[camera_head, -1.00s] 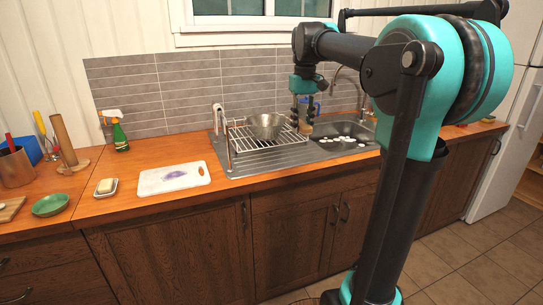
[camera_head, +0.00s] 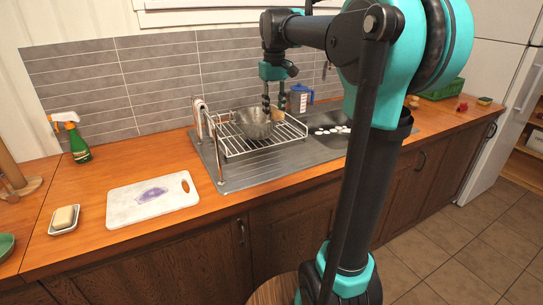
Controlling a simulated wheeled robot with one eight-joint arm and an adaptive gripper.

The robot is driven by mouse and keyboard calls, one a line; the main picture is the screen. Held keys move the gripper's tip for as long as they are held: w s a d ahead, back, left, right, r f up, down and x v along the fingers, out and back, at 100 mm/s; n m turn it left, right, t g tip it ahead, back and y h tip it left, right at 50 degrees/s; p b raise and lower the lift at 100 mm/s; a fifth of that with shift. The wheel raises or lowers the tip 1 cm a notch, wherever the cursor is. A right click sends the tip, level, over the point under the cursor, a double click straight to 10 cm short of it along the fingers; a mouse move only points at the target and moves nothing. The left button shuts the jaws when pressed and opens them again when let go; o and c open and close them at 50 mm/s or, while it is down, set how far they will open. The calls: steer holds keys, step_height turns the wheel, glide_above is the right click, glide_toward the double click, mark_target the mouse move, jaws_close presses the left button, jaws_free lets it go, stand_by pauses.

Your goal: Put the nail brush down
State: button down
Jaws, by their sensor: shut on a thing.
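My gripper (camera_head: 274,108) points down at the back of the counter, in front of the tiled wall in the picture. Its dark fingers are shut on a small tan thing, which I take to be the nail brush (camera_head: 278,115). The brush shows only in part, just behind the right rim of the metal bowl (camera_head: 255,127). I cannot tell its height above the rack, or whether it touches anything. The bowl sits in the wire dish rack (camera_head: 292,133) on the steel drainboard (camera_head: 240,176).
The sink (camera_head: 330,140) with several white pieces lies right of the rack, a blue-handled jug (camera_head: 300,98) behind. A stained white board (camera_head: 125,205), soap on a dish (camera_head: 65,220) and a green spray bottle (camera_head: 77,145) stand left. Bare wooden counter (camera_head: 97,178) lies between them.

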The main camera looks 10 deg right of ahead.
mark_target(274, 163)
step_height(274, 163, down, 17)
steer(key=shift+r, duration=0.1)
stand_by(0.3)
steer(key=c, duration=1.2)
jaws_free()
steer(key=shift+o, duration=0.2)
step_height(274, 163, up, 12)
steer(key=shift+s, duration=0.15)
